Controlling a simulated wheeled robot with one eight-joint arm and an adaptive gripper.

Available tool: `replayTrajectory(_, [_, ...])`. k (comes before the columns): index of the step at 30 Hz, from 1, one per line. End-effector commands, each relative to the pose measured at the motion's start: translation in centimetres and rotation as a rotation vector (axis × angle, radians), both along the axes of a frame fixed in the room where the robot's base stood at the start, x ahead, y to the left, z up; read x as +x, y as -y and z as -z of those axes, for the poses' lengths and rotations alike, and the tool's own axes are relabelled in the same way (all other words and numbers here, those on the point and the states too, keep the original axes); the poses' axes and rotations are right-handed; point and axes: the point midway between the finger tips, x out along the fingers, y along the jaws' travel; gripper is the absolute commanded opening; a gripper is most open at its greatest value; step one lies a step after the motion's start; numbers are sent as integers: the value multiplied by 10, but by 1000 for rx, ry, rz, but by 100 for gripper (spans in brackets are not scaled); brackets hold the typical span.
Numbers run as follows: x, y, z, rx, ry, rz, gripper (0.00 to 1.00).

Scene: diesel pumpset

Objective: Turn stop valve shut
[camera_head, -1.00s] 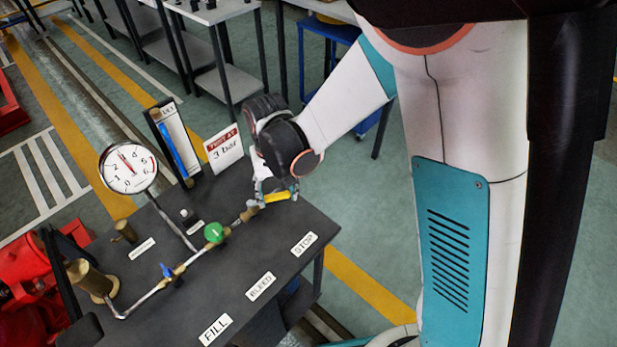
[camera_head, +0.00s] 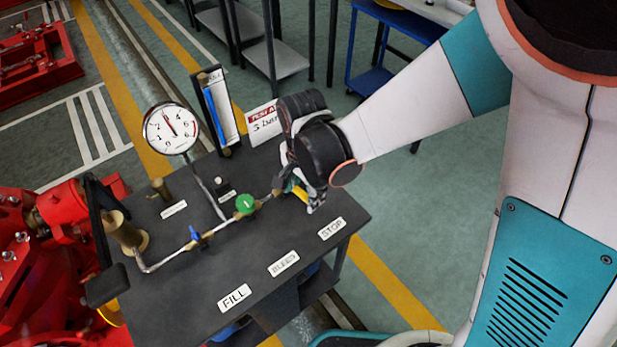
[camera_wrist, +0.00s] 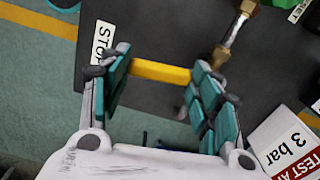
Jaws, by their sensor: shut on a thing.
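The stop valve is at the right end of the brass pipe run on the dark bench, by the STOP label (camera_head: 331,229). Its yellow lever (camera_head: 299,192) is partly covered by my gripper (camera_head: 304,195). In the wrist view the yellow lever (camera_wrist: 160,72) spans the space between the two teal-padded fingers of my gripper (camera_wrist: 158,76), which is shut on it along its length. The brass fitting (camera_wrist: 221,55) and pipe lie just beyond the right finger. The valve body is mostly hidden behind my wrist in the head view.
A green-handled valve (camera_head: 245,203) and a blue-handled valve (camera_head: 197,236) sit further left on the pipe. A round gauge (camera_head: 171,129), a sight tube panel (camera_head: 219,112) and a "3 bar" sign (camera_head: 264,122) stand behind. Red machinery (camera_head: 50,250) is at left.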

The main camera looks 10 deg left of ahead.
Motion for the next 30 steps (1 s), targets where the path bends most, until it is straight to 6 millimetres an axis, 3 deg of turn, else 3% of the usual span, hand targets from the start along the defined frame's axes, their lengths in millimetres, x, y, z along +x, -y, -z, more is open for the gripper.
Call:
replayTrajectory(9, [-7, -6, 0, -1, -1, 126, 14])
replayTrajectory(26, [-8, -8, 0, 1, -1, 156, 14])
replayTrajectory(27, [-8, -8, 0, 1, -1, 156, 64])
replayTrajectory(29, [-8, -8, 0, 1, -1, 155, 78])
replayTrajectory(30, [-8, -8, 0, 1, -1, 155, 78])
